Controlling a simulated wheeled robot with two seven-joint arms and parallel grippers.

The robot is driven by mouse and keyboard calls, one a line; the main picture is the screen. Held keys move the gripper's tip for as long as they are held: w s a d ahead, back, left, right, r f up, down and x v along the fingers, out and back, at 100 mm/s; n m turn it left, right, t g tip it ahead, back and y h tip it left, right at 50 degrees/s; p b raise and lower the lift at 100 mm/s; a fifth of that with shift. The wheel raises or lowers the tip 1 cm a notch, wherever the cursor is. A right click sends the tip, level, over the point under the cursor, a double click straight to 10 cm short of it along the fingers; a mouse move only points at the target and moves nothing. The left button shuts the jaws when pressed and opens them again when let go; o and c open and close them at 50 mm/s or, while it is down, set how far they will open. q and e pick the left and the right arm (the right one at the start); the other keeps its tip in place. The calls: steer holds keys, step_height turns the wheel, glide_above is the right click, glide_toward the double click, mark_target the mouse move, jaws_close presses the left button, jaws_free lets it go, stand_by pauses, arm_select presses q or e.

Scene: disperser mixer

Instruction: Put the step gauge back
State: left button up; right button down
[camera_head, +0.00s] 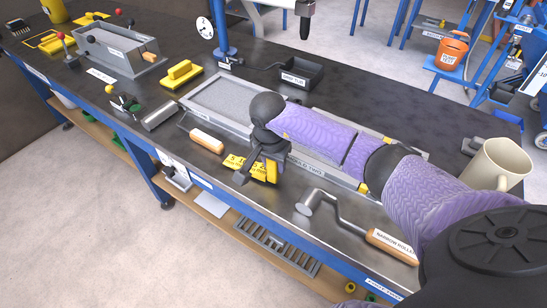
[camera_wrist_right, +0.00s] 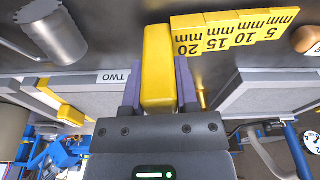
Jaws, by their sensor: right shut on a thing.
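The step gauge (camera_head: 236,163) is yellow with black millimetre marks. In the head view it is at the front edge of the workbench, partly hidden by my right gripper (camera_head: 258,172). In the right wrist view, my right gripper (camera_wrist_right: 160,85) is shut on a yellow block (camera_wrist_right: 158,50) that appears to belong to the gauge. The stepped faces of the gauge (camera_wrist_right: 235,30) show beside it, marked 5, 10, 15 and 20 mm. I cannot tell whether the gauge touches the bench. My left gripper is out of view.
A framed grey tray (camera_head: 220,103) lies behind, with a wooden-handled tool (camera_head: 207,140) to the left. A bent metal tool (camera_head: 345,225) lies to the right. A yellow block (camera_head: 180,73), a black tray (camera_head: 300,73) and a cream mug (camera_head: 495,163) stand farther off.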

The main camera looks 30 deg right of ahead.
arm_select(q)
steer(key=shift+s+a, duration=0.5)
arm_select(e)
steer(key=shift+f, duration=0.25)
steer(key=shift+f+b, duration=0.25)
steer(key=shift+b, duration=0.15)
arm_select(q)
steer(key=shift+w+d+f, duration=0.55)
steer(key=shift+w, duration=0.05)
arm_select(e)
steer(key=shift+f, duration=0.15)
